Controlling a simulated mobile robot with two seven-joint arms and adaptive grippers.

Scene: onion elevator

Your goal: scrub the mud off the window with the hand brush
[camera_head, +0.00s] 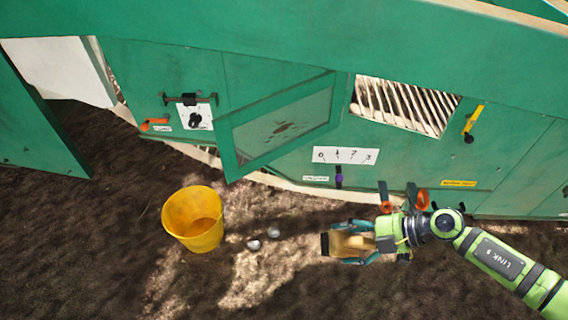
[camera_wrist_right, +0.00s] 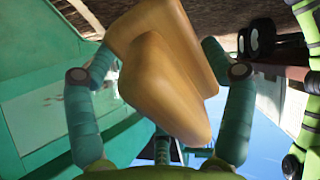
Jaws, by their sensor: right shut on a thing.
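The window (camera_head: 282,124) is a green-framed pane on the green wall, swung outward at an angle. A dark brown mud patch (camera_head: 283,128) shows near the middle of its pane. My right gripper (camera_head: 352,243) is shut on the hand brush (camera_head: 349,244), a tan wooden block with a dark end pointing left. The brush is below and right of the window, apart from it. In the right wrist view the brush (camera_wrist_right: 165,75) fills the space between the teal fingers; its bristles are not clear there. My left gripper is not in view.
A yellow bucket (camera_head: 193,219) stands on the brown ground at the left, with small pale round things (camera_head: 273,232) beside it. The green wall carries a slatted opening (camera_head: 404,106), a numbered plate (camera_head: 345,155), a yellow handle (camera_head: 473,120) and an orange-handled lever (camera_head: 155,124).

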